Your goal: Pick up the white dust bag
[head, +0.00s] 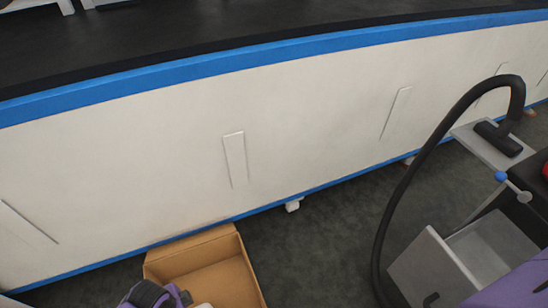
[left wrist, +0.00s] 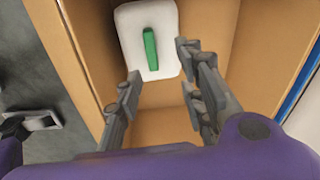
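The white dust bag (left wrist: 127,22) is a pale rounded rectangle with a green strip (left wrist: 151,48) on it. It is inside an open cardboard box, in the upper middle of the left wrist view. My left gripper (left wrist: 160,66) is open, its two grey fingers reaching into the box. The fingertips are near the bag's lower corners; I cannot tell whether they touch it. In the head view the cardboard box (head: 201,254) is at the bottom, with my purple left arm at its left. A small white patch inside may be the bag. My right gripper is not in view.
A long white panel (head: 300,130) with blue edging runs behind the box. Dark floor (head: 325,245) lies clear between box and compartment.

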